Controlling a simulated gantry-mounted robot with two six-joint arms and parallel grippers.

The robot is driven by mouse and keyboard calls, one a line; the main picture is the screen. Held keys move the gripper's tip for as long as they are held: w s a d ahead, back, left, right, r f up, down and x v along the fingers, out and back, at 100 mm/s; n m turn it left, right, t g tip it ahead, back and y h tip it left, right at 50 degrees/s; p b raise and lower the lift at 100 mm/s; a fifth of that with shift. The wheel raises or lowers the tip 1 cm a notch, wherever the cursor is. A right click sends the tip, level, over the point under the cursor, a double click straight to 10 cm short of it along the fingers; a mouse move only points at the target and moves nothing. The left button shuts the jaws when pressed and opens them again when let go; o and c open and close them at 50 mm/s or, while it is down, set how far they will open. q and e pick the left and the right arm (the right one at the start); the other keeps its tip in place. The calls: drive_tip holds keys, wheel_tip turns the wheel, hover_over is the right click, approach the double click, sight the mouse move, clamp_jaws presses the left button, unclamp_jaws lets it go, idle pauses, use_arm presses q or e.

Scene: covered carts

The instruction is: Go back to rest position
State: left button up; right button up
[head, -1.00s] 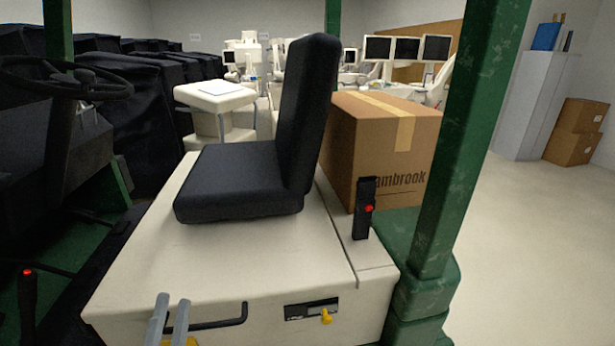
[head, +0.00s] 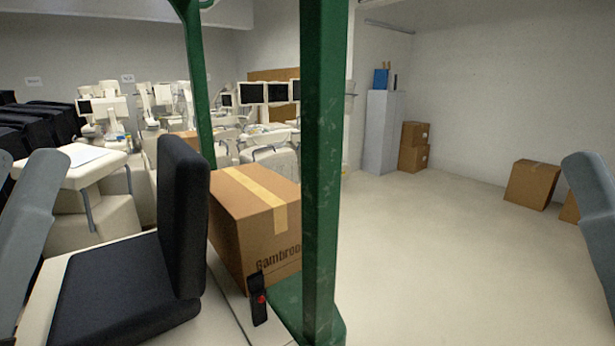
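Neither of my grippers shows in the head view. A grey link of my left arm (head: 30,225) rises along the left edge. A grey link of my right arm (head: 595,205) stands at the right edge. The ends of both arms are out of the picture, so what the grippers hold, if anything, is hidden.
A black seat (head: 180,240) stands on a cream cart body at lower left. Behind it are a cardboard box (head: 240,225) and a green post (head: 325,170). A grey cabinet (head: 382,132) and boxes (head: 532,184) stand along the walls.

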wheel_tip(320, 180, up, 29)
drive_tip(key=p, duration=2.6)
wheel_tip(320, 180, down, 40)
drive_tip(key=b, duration=4)
drive_tip(key=shift+f, duration=0.2)
